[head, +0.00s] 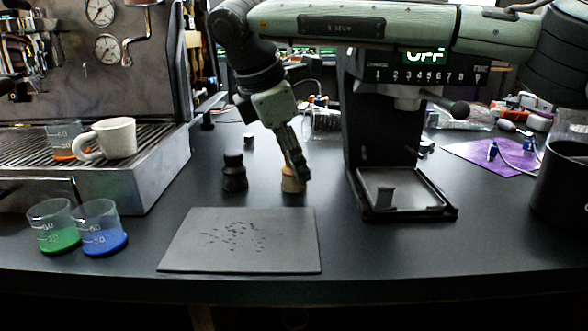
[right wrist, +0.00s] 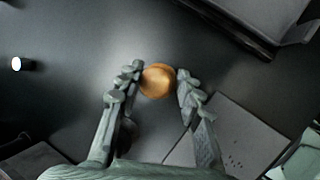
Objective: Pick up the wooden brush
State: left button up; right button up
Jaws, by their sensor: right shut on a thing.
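The wooden brush (head: 290,185) stands on the dark counter behind the grey mat, with its light wooden part partly hidden by my fingers in the head view. In the right wrist view its round wooden top (right wrist: 157,80) sits between the fingertips. My right gripper (head: 301,172) reaches down to it from above and is shut on it. Both fingers of the gripper (right wrist: 157,76) also show in the right wrist view, one on each side of the wood. My left gripper is not in view.
A black knobbed tool (head: 234,173) stands just left of the brush. A grey mat (head: 190,257) with dark specks lies in front. The grinder (head: 384,130) stands close on the right. Green (head: 52,228) and blue (head: 98,230) cups and the espresso machine (head: 120,180) are at left.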

jog(key=shift+r, duration=0.15)
jog(key=shift+r, duration=0.3)
jog(key=r, duration=0.1)
jog(key=r+b, duration=0.1)
jog(key=r, duration=0.1)
jog(key=shift+a+r, duration=0.25)
jog(key=shift+a, duration=0.15)
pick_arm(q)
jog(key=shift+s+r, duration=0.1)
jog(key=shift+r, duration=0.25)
pick_arm(e)
jog(key=s+a+r, duration=0.1)
jog(key=a+r, duration=0.5)
jog(key=a, duration=0.5)
jog(key=shift+s+r, duration=0.25)
jog(key=shift+r, duration=0.05)
jog(key=shift+d, duration=0.1)
